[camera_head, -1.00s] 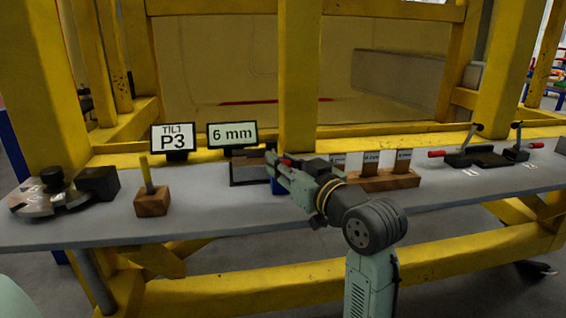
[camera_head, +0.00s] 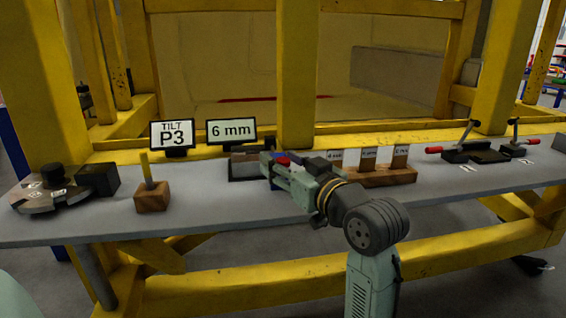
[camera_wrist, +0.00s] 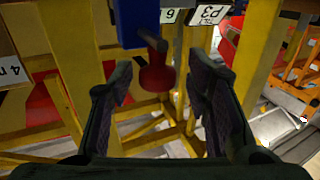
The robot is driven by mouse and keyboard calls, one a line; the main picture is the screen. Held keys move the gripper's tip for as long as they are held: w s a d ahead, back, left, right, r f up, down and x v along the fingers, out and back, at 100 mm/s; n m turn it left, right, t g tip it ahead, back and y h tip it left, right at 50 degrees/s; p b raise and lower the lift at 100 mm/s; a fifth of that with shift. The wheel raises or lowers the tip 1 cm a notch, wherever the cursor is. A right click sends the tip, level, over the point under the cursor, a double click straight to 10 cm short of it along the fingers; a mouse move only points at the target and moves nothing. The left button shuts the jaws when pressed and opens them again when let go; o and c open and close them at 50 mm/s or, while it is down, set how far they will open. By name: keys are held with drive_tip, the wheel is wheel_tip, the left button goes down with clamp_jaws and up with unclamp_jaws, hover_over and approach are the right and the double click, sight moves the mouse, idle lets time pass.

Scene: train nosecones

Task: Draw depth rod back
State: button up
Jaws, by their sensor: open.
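In the wrist view a short dark rod (camera_wrist: 152,42) with a rounded red knob (camera_wrist: 157,78) sticks out of a blue block (camera_wrist: 137,20). I take this for the depth rod. My gripper (camera_wrist: 160,92) is open, with one finger on each side of the red knob and a visible gap on both sides. In the head view my gripper (camera_head: 270,166) is over the bench, in front of the dark tray-like fixture (camera_head: 242,168). A bit of red (camera_head: 283,161) shows at the gripper; most of the rod and block is hidden there by my arm.
A "6 mm" sign (camera_head: 231,131) and a "TILT P3" sign (camera_head: 172,134) stand behind. A wooden block (camera_head: 152,200) with a yellow peg is left. A wooden stand (camera_head: 385,178) with labelled pieces and clamps with red handles (camera_head: 478,150) are right. Yellow posts (camera_head: 297,70) rise behind.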

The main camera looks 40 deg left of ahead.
drive_tip(key=v, duration=1.2)
drive_tip(key=shift+a+r, duration=0.1)
